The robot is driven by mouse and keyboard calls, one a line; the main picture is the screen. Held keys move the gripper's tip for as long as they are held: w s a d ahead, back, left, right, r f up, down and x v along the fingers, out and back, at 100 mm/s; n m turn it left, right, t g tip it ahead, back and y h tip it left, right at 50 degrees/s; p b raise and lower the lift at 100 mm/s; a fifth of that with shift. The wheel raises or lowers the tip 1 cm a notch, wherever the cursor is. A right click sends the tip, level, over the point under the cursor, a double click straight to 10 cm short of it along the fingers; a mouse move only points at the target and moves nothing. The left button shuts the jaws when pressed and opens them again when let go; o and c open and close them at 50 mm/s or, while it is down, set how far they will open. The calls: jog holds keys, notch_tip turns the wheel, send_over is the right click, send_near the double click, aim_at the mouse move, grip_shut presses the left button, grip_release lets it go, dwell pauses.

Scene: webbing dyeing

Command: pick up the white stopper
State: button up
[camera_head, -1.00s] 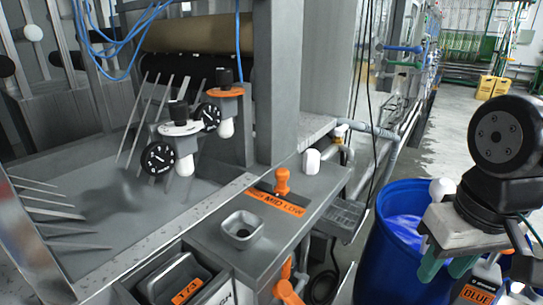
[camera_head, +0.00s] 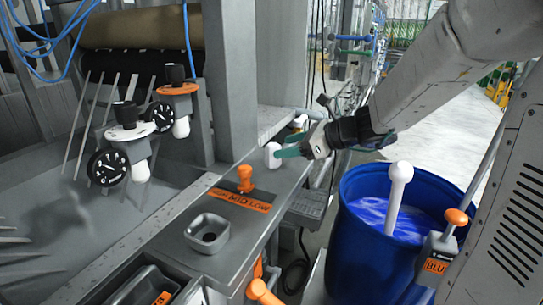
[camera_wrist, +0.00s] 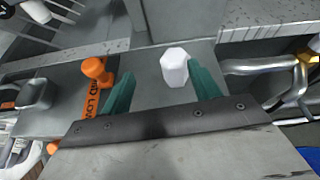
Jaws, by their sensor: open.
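The white stopper (camera_head: 273,155) stands upright on the grey metal ledge, near its far end by the machine's post. In the wrist view the white stopper (camera_wrist: 174,67) is faceted and sits between the two green fingers, closer to the right one. My gripper (camera_head: 284,152) reaches in from the right at the stopper, its near finger overlapping it in the head view. In the wrist view my gripper (camera_wrist: 162,92) is open, with a wide gap on the stopper's left side. I cannot tell whether the right finger touches it.
An orange knob (camera_head: 244,178) stands on the ledge by an orange label (camera_head: 238,201). A small grey cup (camera_head: 207,233) is nearer. A blue barrel (camera_head: 360,258) with blue liquid and a white-knobbed rod (camera_head: 397,195) stands right. Pipes (camera_wrist: 258,67) run beside the ledge.

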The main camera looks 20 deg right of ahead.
aim_at(276, 145)
jog(key=shift+w+d+f+m+t, duration=0.15)
jog(key=shift+w+d+m+t, duration=0.2)
jog(key=shift+w+m, duration=0.25)
jog(key=shift+w+f, duration=0.15)
jog(key=shift+w, duration=0.2)
jog(key=x, duration=0.7)
jog(key=shift+w, duration=0.15)
jog(key=c, duration=1.1)
